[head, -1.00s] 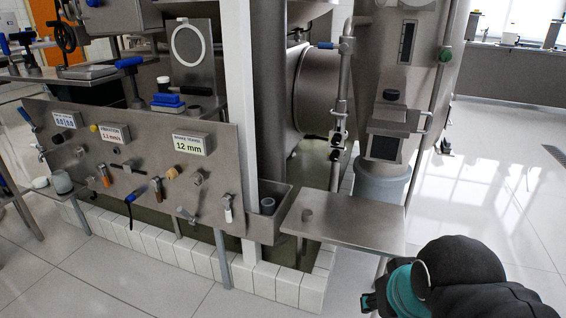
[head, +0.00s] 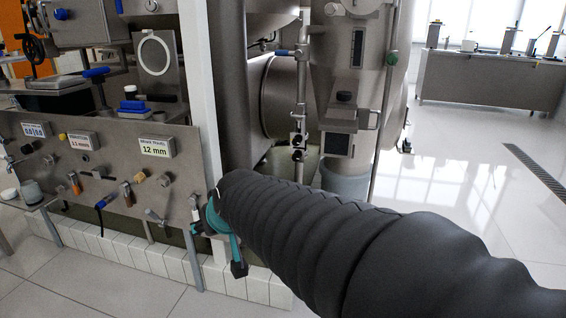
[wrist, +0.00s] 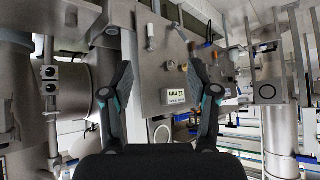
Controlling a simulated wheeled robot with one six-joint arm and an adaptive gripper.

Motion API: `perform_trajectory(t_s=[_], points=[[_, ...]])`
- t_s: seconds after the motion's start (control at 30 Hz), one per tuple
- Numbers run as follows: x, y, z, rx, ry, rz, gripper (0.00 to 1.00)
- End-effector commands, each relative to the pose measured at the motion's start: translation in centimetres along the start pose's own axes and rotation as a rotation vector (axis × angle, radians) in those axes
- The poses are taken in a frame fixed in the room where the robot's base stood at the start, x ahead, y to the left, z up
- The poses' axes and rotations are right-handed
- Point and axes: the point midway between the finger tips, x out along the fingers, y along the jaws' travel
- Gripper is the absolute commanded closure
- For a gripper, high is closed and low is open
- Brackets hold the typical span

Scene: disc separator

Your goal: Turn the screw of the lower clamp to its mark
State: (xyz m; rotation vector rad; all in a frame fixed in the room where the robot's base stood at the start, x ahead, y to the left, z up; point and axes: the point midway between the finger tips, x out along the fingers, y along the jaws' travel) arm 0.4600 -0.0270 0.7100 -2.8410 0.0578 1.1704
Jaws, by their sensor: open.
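The wrist view is upside down. My gripper (wrist: 160,58) is open and empty there, its two dark fingers spread wide in front of the steel panel (wrist: 160,80). In the head view my black-sleeved arm reaches to the panel's right end, and its teal wrist part (head: 220,216) hides that end. A vertical pipe (head: 300,95) carries two small dark round fittings, one above the other; the lower fitting (head: 297,155) may belong to the clamp, but I cannot tell. The fittings show at the wrist view's left (wrist: 50,72), outside my fingers. No screw mark is readable.
The panel (head: 90,165) bears several handles, knobs and a "12 mm" display (head: 156,147). A white post (head: 203,100) stands beside my wrist. A steel vessel (head: 350,60) is behind my arm. Open floor (head: 460,180) lies to the right.

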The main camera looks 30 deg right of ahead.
Motion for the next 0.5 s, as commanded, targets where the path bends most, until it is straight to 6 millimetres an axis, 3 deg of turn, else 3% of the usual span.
perform_trajectory(t_s=[0.03, 0.23, 0.4, 0.5], points=[[2.2, 0.9, -1.7, 0.016, 0.038, 0.013, 0.40], [8.8, 5.5, -8.7, 0.068, 0.225, 0.098, 0.40], [14.3, 11.4, -12.9, 0.109, 0.372, 0.217, 0.40], [17.3, 15.4, -14.3, 0.129, 0.450, 0.305, 0.40]])
